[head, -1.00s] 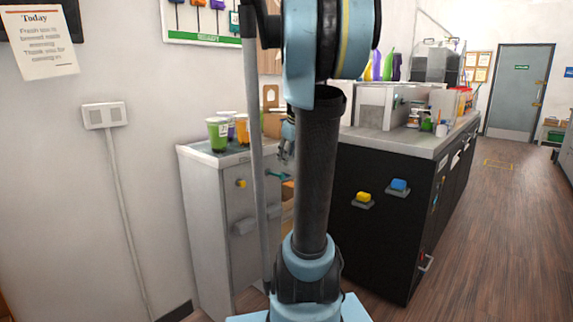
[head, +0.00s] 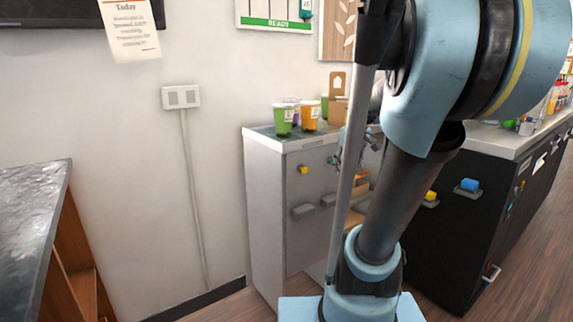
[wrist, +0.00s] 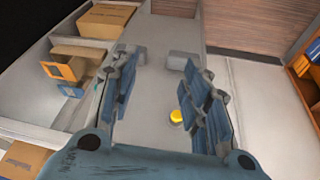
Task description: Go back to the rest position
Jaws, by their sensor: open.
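My gripper (wrist: 155,105) is open in the wrist view, its two blue-padded fingers apart with nothing between them. It faces the front of the grey cabinet, where a yellow knob (wrist: 176,116) shows beyond the fingers. In the head view the gripper is mostly hidden behind my arm; a small part of it (head: 343,158) shows beside the grey cabinet (head: 272,210). My arm stands upright and folded in front of the counters.
Green cup (head: 283,121) and orange cup (head: 309,117) stand on the cabinet top. A black counter (head: 450,240) is at right. A dark-topped wooden unit (head: 35,215) is at left. Cardboard boxes (wrist: 105,19) lie in open compartments. Floor shows at far right.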

